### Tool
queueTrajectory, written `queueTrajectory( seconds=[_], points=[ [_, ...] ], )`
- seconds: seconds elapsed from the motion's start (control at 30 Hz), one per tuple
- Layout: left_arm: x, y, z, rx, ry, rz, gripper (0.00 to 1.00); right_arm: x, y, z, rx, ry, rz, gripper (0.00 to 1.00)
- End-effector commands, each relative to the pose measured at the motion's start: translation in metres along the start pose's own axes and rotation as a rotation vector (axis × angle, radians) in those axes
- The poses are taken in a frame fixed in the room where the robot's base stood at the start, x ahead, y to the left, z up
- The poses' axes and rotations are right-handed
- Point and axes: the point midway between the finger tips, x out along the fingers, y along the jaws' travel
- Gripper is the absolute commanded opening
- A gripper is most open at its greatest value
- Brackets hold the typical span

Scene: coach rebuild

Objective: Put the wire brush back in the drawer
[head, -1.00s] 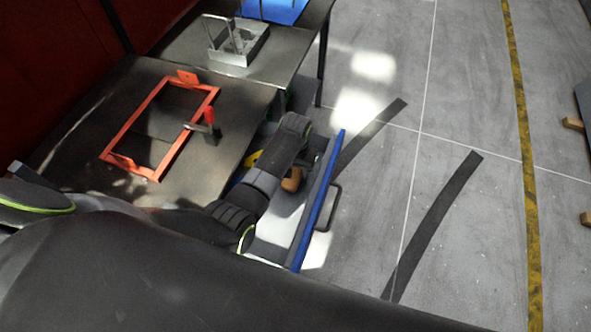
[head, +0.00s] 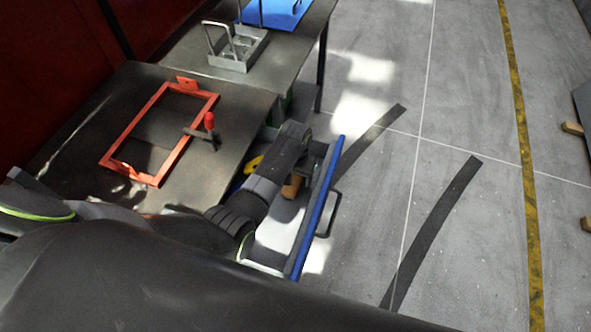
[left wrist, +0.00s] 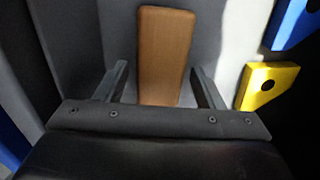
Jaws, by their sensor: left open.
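A brown wooden block-shaped piece, which looks like the wire brush's wooden body (left wrist: 163,58), stands between the fingers of my left gripper (left wrist: 160,85) in the left wrist view. The gripper is open, with a gap on each side of the wood. No bristles show. In the head view the brown wood (head: 291,188) shows just below my left wrist, over or in the open drawer. The drawer has a blue front (head: 318,205) with a dark handle and a pale inside. My left gripper's fingertips are hidden in the head view. My right gripper is not in view.
A dark bench left of the drawer carries an orange frame (head: 128,132) with a red-handled clamp (head: 209,122). A grey metal tray (head: 238,62) stands behind. A yellow piece with a hole (left wrist: 268,86) and a blue piece (left wrist: 296,22) lie near the brush.

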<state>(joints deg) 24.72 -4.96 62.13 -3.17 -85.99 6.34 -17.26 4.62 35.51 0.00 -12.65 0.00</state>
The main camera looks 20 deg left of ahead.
Motion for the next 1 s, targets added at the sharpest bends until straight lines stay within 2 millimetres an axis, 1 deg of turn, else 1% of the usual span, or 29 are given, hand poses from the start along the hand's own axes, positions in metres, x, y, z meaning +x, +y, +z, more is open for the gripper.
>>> queueTrajectory(
  seconds=[0.17,0.5,0.6,0.7,0.8,1.0],
  points=[
    [-0.020,0.000,-0.001,0.000,0.004,0.001,0.62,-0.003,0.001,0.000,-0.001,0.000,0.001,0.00],
    [-0.086,0.001,-0.001,0.001,0.004,0.001,0.62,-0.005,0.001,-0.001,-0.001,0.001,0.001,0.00],
    [-0.101,0.001,-0.001,0.001,0.004,0.001,0.62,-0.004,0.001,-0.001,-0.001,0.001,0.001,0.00],
    [-0.112,0.001,-0.001,0.001,0.002,0.000,0.62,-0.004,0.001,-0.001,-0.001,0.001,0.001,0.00],
    [-0.118,0.001,-0.001,0.001,0.001,0.000,0.62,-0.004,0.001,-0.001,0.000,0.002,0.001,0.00],
    [-0.120,0.000,0.000,0.001,0.000,0.000,0.62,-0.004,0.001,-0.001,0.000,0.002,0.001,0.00]
  ],
)
